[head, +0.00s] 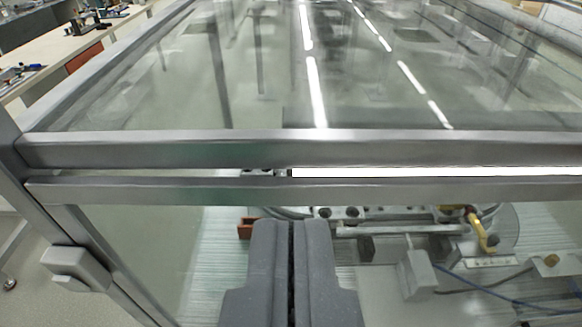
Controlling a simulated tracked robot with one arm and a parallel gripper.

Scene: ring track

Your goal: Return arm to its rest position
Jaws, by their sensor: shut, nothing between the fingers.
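My gripper (290,226) shows at the bottom centre of the head view. Its two dark grey fingers point forward and lie side by side with only a thin dark line between them. It is shut and holds nothing. It appears in front of a metal-framed glass enclosure (300,150). I cannot tell how far the fingertips are from the glass. The rest of my arm is not in view.
Behind the lower glass are a metal ring-like apparatus (380,214), a yellow curved part (482,230), a grey block (418,275) and blue and dark cables. A grey latch (75,268) sits on the left frame post. A cluttered bench (50,52) stands at the upper left.

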